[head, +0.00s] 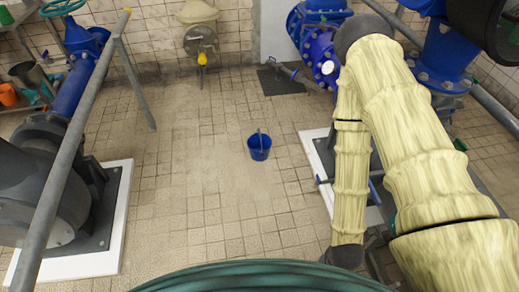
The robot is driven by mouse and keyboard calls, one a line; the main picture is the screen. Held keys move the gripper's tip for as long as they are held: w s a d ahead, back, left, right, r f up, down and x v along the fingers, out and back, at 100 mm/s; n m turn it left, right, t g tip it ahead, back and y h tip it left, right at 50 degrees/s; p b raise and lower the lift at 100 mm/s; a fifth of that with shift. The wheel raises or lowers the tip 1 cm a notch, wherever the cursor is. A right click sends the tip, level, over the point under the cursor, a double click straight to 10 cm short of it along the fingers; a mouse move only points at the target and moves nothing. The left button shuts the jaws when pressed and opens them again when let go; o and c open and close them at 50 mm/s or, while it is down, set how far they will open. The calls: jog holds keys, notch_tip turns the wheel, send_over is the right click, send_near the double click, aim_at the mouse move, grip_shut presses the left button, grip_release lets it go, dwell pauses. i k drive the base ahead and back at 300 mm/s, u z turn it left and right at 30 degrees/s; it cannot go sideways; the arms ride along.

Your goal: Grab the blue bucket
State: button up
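The blue bucket (259,148) stands upright on the tiled floor near the middle of the head view. Its thin handle is raised above the rim. The bucket looks empty, and nothing touches it. My arm, in pale yellow covering, comes in from the lower right, bends at the top and runs down to a dark joint right of and nearer than the bucket. I cannot make out my gripper's fingers beyond that joint.
A grey rail (75,140) and a dark pump (40,190) on a white-edged plinth (113,225) stand at the left. Blue pipework (318,45) and another plinth (318,160) are at the right. The tiled floor around the bucket is clear. An orange container (8,95) sits far left.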

aim_at(258, 144)
jog(key=u, duration=0.2)
jog(key=i, duration=1.95)
jog(key=z, duration=0.05)
